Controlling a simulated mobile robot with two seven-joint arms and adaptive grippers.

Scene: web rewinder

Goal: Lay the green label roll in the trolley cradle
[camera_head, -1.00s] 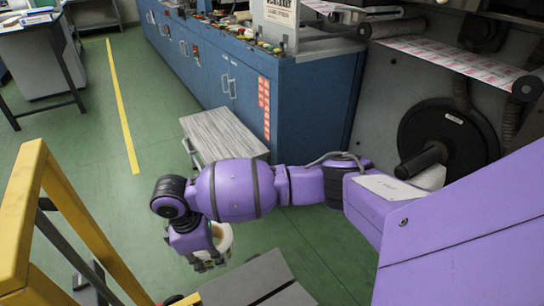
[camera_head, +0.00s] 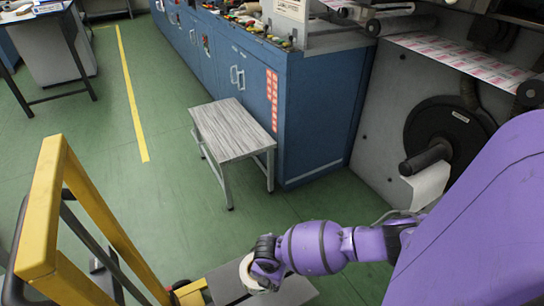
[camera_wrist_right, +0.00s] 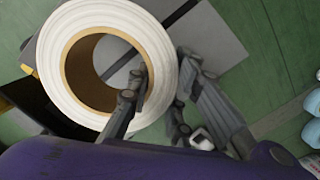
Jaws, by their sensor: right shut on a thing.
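My right gripper (camera_head: 264,272) holds a roll (camera_head: 250,273) over the grey trolley deck (camera_head: 222,285). In the right wrist view the roll (camera_wrist_right: 60,85) looks white with a brown core; no green shows on it. One finger of the gripper (camera_wrist_right: 162,66) is inside the core and the other is outside, shut on the roll's wall. The grey deck (camera_wrist_right: 215,45), with a dark line across it, lies below the roll. I cannot tell whether they touch. The trolley's yellow frame (camera_head: 45,210) stands at the left. My left gripper is not in view.
A small grey-topped stool (camera_head: 232,130) stands beside the blue cabinet (camera_head: 330,110). A black disc with a spindle (camera_head: 425,160) is on the machine at the right. Green floor (camera_head: 140,210) is clear between trolley and stool.

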